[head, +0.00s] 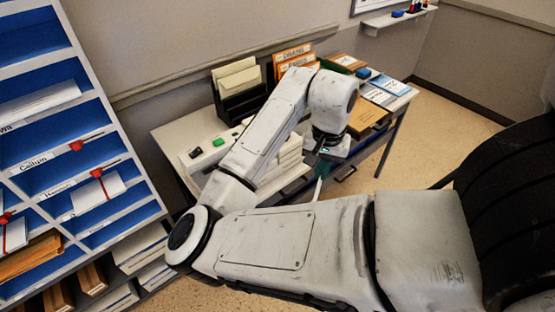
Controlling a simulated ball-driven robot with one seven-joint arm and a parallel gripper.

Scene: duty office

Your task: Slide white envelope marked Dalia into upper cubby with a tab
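The cubby unit (100,85) with white frames and blue compartments stands at the left. A red tab (76,146) sticks out at the upper cubby labelled Callum, which looks empty. A second red tab (97,173) is at the cubby below, where a white paper item (98,194) lies. A third is at the left edge. My gripper (321,168) points down over the desk's front edge, partly hidden by my arm. A thin pale strip hangs below it; I cannot tell whether it is a finger or an envelope. I cannot make out any envelope marked Dalia.
The desk (180,137) carries a black file holder (240,103), orange folders (291,56), a brown envelope (368,117), papers (378,96) and white stacks partly behind my arm. A black chair (515,190) stands at the right. Some floor shows between the desk and cubbies.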

